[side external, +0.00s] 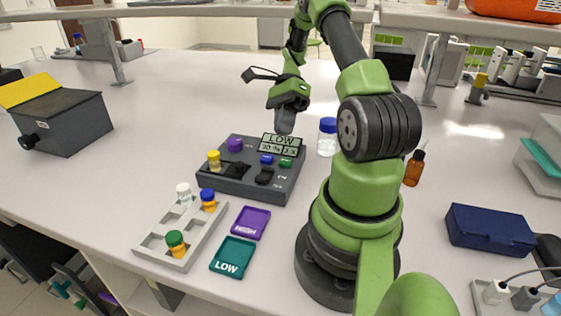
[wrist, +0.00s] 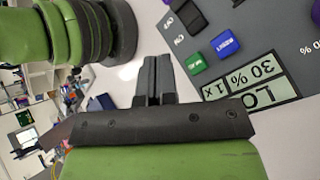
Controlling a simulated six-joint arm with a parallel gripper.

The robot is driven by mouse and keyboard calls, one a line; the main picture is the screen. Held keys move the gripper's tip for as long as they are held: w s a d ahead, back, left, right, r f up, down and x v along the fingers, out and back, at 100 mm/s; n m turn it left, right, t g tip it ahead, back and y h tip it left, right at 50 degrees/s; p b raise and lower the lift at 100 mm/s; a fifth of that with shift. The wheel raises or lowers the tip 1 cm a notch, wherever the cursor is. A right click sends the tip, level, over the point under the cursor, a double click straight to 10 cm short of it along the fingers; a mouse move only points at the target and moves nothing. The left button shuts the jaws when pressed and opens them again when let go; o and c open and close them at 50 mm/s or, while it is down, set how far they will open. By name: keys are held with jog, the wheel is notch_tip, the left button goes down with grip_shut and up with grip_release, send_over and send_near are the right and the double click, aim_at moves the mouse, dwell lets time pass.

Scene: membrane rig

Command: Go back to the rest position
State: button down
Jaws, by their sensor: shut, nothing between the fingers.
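My gripper (side external: 284,128) is shut and empty. Contact with the rig cannot be told. In the wrist view the two fingers (wrist: 153,62) lie together, beside the rig's green button (wrist: 195,63), blue button (wrist: 225,44) and display (wrist: 245,85). A purple knob (side external: 235,145) and a yellow-capped vial (side external: 214,160) stand on the rig.
A grey rack (side external: 152,240) holds vials with white, blue and green caps. A teal LOW card (side external: 232,257) and a purple HIGH card (side external: 251,222) lie beside it. A blue-capped bottle (side external: 327,137) stands right of the rig. A dark box (side external: 62,122) is at left; the table behind the rig is clear.

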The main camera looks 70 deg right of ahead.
jog(key=w+a+r+n+h, duration=0.4)
jog(key=a+r+n+h, duration=0.1)
jog(key=a+r+n, duration=0.5)
jog(key=s+a+r+n+t+h, duration=0.1)
jog(key=s+a+r+n+t, duration=0.2)
jog(key=a+n, duration=0.3)
jog(key=s+a+r+n+t+h, duration=0.1)
jog(key=s+a+r+n+t, duration=0.3)
jog(key=a, duration=0.3)
jog(key=shift+r+n+t, duration=0.6)
jog(key=shift+r+n, duration=0.2)
jog(key=shift+n, duration=0.1)
